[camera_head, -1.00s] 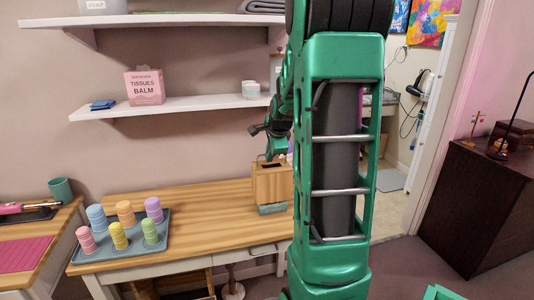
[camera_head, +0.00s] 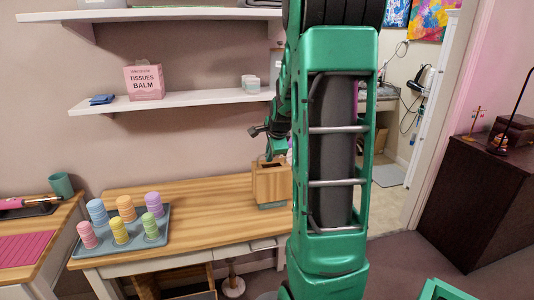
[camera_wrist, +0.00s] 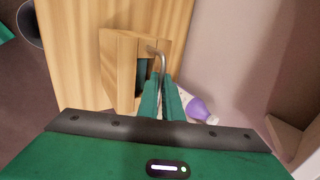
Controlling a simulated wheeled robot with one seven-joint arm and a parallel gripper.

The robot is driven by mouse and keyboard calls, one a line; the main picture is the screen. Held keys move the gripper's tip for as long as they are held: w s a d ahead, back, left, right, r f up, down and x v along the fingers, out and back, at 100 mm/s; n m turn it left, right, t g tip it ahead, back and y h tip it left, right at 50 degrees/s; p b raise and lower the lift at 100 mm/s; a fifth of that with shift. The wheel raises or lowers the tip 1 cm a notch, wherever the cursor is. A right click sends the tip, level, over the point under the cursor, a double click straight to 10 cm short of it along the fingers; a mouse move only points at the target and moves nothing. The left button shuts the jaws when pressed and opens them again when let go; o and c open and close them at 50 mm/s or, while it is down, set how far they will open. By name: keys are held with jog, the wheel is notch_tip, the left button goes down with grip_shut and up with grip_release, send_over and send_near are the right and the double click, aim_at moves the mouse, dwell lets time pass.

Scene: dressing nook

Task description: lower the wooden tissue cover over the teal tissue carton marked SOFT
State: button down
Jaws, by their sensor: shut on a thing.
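The wooden tissue cover (camera_head: 271,184) is upright on the right part of the wooden table, around the teal tissue carton (camera_head: 272,206). Only a thin teal strip of the carton shows below the cover's bottom edge. The SOFT marking is not visible. In the wrist view, the cover (camera_wrist: 120,65) has a slot in its top, with dark teal (camera_wrist: 143,76) inside. My gripper (camera_head: 273,157) is above the cover and shut on it at its top edge. The wrist view shows the fingers (camera_wrist: 162,84) close together there, beside a curved metal bar.
A tray (camera_head: 107,249) with several pastel stacks stands on the table's left part. The table (camera_head: 210,205) between them is clear.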

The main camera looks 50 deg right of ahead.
jog(key=shift+f, duration=1.9)
jog(key=c, duration=1.9)
grip_release()
jog(key=shift+o, duration=0.2)
jog(key=v, duration=1)
jog(key=shift+r, duration=0.35)
jog(key=shift+s+a, duration=0.1)
jog(key=shift+s, duration=0.05)
jog(key=s+a+f+n+g+y, duration=0.2)
jog(key=s+a+f+n+g, duration=0.1)
jog(key=s+a+n, duration=0.6)
jog(key=s+a+f+n+g+y, duration=0.1)
jog(key=s+a+f+n+g, duration=0.1)
jog(key=s+a+n, duration=0.7)
jog(key=s+a+f, duration=0.1)
jog(key=s+a, duration=0.2)
jog(key=s, duration=0.1)
jog(key=shift+s+g+y, duration=0.35)
jog(key=shift+g+y, duration=0.05)
